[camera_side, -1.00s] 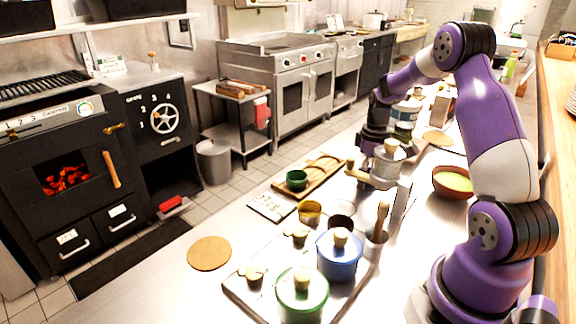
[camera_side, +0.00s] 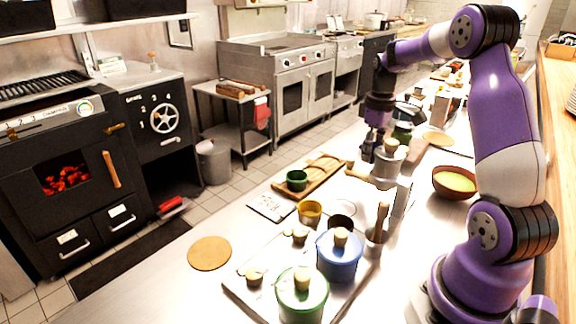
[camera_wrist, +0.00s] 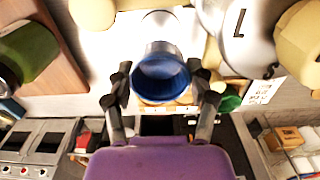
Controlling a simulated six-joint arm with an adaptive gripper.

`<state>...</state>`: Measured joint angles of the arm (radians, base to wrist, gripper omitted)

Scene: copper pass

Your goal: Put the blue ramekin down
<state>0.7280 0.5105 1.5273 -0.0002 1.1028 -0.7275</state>
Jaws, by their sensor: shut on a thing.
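In the wrist view the blue ramekin (camera_wrist: 161,74) sits between the two fingers of my gripper (camera_wrist: 163,92), which is shut on it. Its open mouth faces the camera. In the side view my gripper (camera_side: 371,150) hangs over the counter, behind a lidded canister (camera_side: 387,168). The blue ramekin cannot be made out there, and its height above the counter is unclear.
A wooden board (camera_side: 322,172) holds a green ramekin (camera_side: 297,180). A yellow ramekin (camera_side: 310,211), a blue pot (camera_side: 338,262) and a green pot (camera_side: 301,300) stand nearer the camera. A round cork mat (camera_side: 209,253) lies on clear counter. A bowl (camera_side: 455,183) stands right.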

